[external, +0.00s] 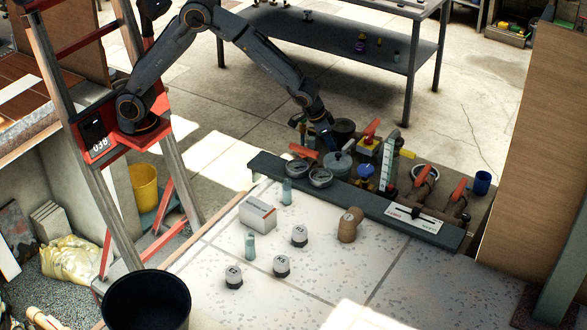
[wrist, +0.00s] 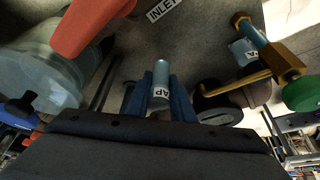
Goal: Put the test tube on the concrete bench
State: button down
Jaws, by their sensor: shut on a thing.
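My gripper (wrist: 160,97) is shut on a slim grey-blue cylinder (wrist: 160,72), which looks like the test tube. In the external view my gripper (external: 318,142) hangs low among the valves behind the dark ledge, and the tube cannot be made out there. The pale speckled slab top (external: 330,275), which looks like the concrete bench, lies in front of that ledge. Two small pale blue-green vials (external: 249,246) (external: 287,192) stand on it.
A white box (external: 258,215), several dark-and-white weights (external: 281,266) and a brown cylinder (external: 349,226) stand on the slab. Orange-handled valves (external: 424,178), a blue cup (external: 482,182) and a lidded pot (external: 338,164) crowd around the ledge (external: 385,207). The slab's right part is clear.

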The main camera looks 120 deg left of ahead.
jog(key=shift+f+p, duration=0.3)
jog(key=shift+f, duration=1.2)
jog(key=shift+f, duration=0.2)
jog(key=c, duration=1.5)
grip_release()
jog(key=shift+c, duration=0.2)
jog(key=shift+r, duration=0.2)
jog(key=shift+r, duration=0.2)
jog(key=b+v, duration=0.3)
jog(key=v, duration=0.8)
jog(key=shift+s+r, duration=0.15)
jog(key=shift+r, duration=0.15)
